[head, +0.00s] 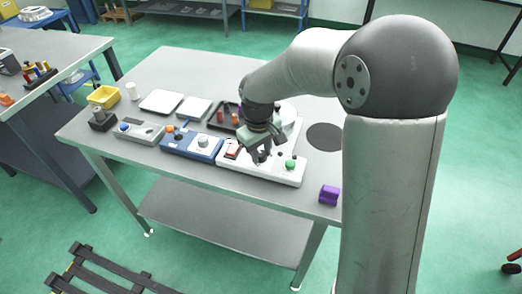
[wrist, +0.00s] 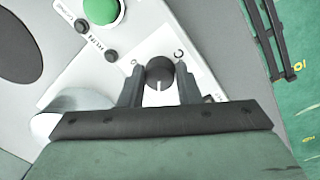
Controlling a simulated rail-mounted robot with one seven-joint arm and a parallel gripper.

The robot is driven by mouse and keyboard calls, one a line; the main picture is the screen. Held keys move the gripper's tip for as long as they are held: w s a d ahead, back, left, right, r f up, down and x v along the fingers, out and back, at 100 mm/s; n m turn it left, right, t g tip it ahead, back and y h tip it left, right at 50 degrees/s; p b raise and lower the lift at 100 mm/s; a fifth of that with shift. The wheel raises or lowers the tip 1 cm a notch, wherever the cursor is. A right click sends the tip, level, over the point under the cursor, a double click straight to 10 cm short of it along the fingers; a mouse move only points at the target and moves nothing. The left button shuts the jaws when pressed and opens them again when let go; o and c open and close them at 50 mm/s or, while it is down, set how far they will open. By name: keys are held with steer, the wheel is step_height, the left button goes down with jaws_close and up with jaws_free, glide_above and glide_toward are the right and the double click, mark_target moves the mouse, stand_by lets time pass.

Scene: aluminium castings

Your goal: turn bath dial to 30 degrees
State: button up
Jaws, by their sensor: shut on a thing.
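The bath dial (wrist: 159,72) is a dark round knob with a white pointer line, on a white label. The line points toward the bottom of the wrist view. The dial sits on the white bath unit (head: 258,172), which has a green button (wrist: 101,9) and a red switch (head: 233,148). My gripper (head: 262,157) is over the unit's front panel, pointing down. In the wrist view its two fingers (wrist: 159,80) stand on either side of the dial and are shut on it. The scale marks are too small to read.
Left of the unit stand a blue device with a pale knob (head: 203,141) and a grey device (head: 139,132). A dark tray (head: 226,128) with reddish items lies behind. A purple block (head: 329,194) sits at the right table corner. A dark disc (head: 324,137) lies right of the unit.

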stand_by(0.3)
steer(key=o, duration=1)
steer(key=shift+r, duration=0.1)
steer(key=r, duration=1.7)
steer(key=shift+s+a+r, duration=0.15)
steer(key=shift+s+a, duration=0.15)
steer(key=shift+a, duration=0.1)
steer(key=s+d+f+m, duration=0.2)
steer(key=s+d+f, duration=0.2)
steer(key=s, duration=0.3)
steer(key=s+d+f+m, duration=0.2)
steer(key=s+d+f, duration=0.2)
steer(key=s, duration=0.3)
steer(key=s+d+f+m, duration=0.3)
steer(key=s+d+f, duration=0.1)
steer(key=s, duration=0.3)
steer(key=shift+s+d+y, duration=0.3)
steer(key=shift+s+d, duration=0.1)
steer(key=shift+d, duration=0.35)
